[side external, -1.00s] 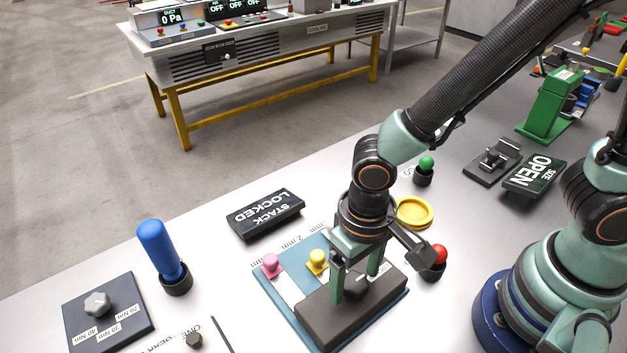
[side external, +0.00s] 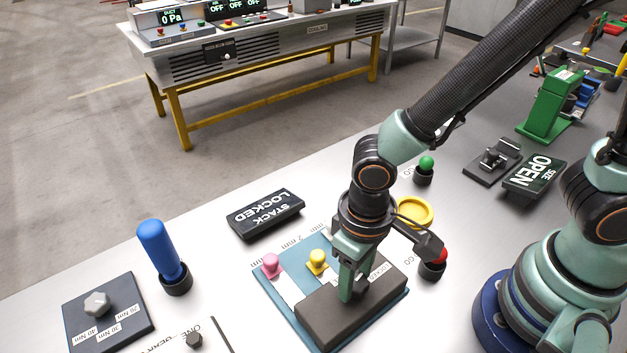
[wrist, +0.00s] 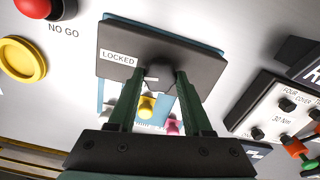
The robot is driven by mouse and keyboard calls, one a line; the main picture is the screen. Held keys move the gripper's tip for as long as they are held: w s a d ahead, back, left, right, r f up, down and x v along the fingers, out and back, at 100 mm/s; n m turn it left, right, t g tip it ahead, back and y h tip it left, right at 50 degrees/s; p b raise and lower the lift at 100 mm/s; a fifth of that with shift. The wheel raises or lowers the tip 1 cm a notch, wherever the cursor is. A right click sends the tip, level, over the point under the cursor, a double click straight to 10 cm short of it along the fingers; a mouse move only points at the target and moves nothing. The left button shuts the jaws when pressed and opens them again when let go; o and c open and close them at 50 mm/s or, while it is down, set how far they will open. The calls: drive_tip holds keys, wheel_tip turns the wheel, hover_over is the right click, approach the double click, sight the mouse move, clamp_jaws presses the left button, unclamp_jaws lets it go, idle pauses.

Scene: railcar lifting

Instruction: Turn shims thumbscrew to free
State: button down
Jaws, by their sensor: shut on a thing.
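The dark thumbscrew (wrist: 160,74) sits on a dark cover block (wrist: 118,80) between my fingers in the wrist view. My gripper (side external: 350,292) points down over the block, which also shows in the side view (side external: 318,312), and is shut on the thumbscrew. In the side view the fingers hide the thumbscrew. A label on the block reads LOCKED (wrist: 118,58). The block lies on a blue plate (side external: 265,290). A pink knob (side external: 271,265) and a yellow knob (side external: 318,261) stand on shims beside the block. A sign (side external: 265,214) reads STACK LOCKED.
A red button (side external: 437,258) and a yellow ring (side external: 414,212) stand close right of my gripper. A green knob (side external: 426,164) is farther back. A blue-handled tool (side external: 160,252) stands upright at left near a torque dial plate (side external: 108,312). An OPEN sign (side external: 535,177) lies at right.

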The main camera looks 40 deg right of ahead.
drive_tip(key=n, duration=0.4)
drive_tip(key=shift+n, duration=0.3)
drive_tip(key=n, duration=0.3)
drive_tip(key=shift+n, duration=0.3)
drive_tip(key=n, duration=0.3)
drive_tip(key=shift+n, duration=2.1)
drive_tip(key=shift+c, duration=1.6)
unclamp_jaws()
drive_tip(key=shift+r, duration=0.1)
